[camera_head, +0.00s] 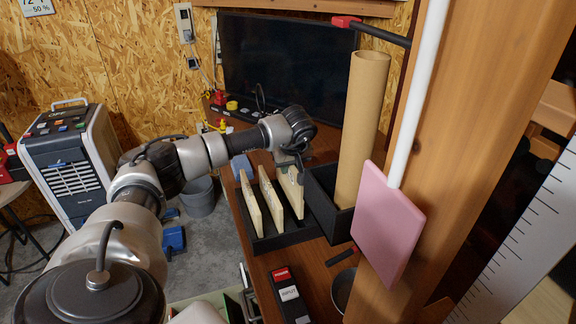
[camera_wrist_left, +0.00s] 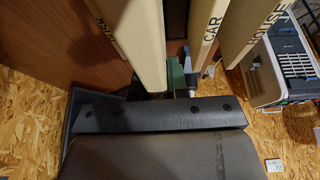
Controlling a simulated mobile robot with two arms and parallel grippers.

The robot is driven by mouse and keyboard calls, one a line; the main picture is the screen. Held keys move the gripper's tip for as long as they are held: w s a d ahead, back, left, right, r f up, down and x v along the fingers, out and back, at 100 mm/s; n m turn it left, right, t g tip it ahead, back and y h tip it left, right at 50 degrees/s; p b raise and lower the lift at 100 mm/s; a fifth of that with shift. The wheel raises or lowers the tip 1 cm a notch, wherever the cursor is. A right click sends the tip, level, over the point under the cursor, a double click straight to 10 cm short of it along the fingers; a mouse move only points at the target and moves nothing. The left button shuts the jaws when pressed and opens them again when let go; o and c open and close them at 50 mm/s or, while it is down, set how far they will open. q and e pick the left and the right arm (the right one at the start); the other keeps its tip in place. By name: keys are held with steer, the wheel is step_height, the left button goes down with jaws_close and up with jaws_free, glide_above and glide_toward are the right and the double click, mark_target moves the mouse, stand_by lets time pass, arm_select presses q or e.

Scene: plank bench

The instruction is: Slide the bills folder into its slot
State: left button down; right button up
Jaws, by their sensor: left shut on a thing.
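A black rack (camera_head: 262,240) stands on the bench and holds cream folders standing on edge. In the head view, the left folder (camera_head: 250,203) and the middle folder (camera_head: 271,200) stand free of my gripper. My left gripper (camera_head: 289,166) is shut on the right-hand folder (camera_head: 293,192) at its top, with that folder's lower part at the rack. I cannot tell how deep it sits. In the left wrist view, one folder reads HOUSE (camera_wrist_left: 251,32) and one reads CAR (camera_wrist_left: 205,30). The third folder's lettering (camera_wrist_left: 138,35) is cut off and unreadable. My right gripper is not in view.
A tall cardboard tube (camera_head: 362,120) stands in a black bin (camera_head: 322,190) right of the rack. A wooden post (camera_head: 470,130) and a pink board (camera_head: 387,220) are in the right foreground. A monitor (camera_head: 285,60) is behind. A black box (camera_head: 289,292) lies in front.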

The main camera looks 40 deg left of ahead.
arm_select(q)
steer(key=shift+r+p, duration=3.2)
steer(key=shift+r, duration=0.85)
steer(key=shift+s+f, duration=0.1)
steer(key=shift+f, duration=0.05)
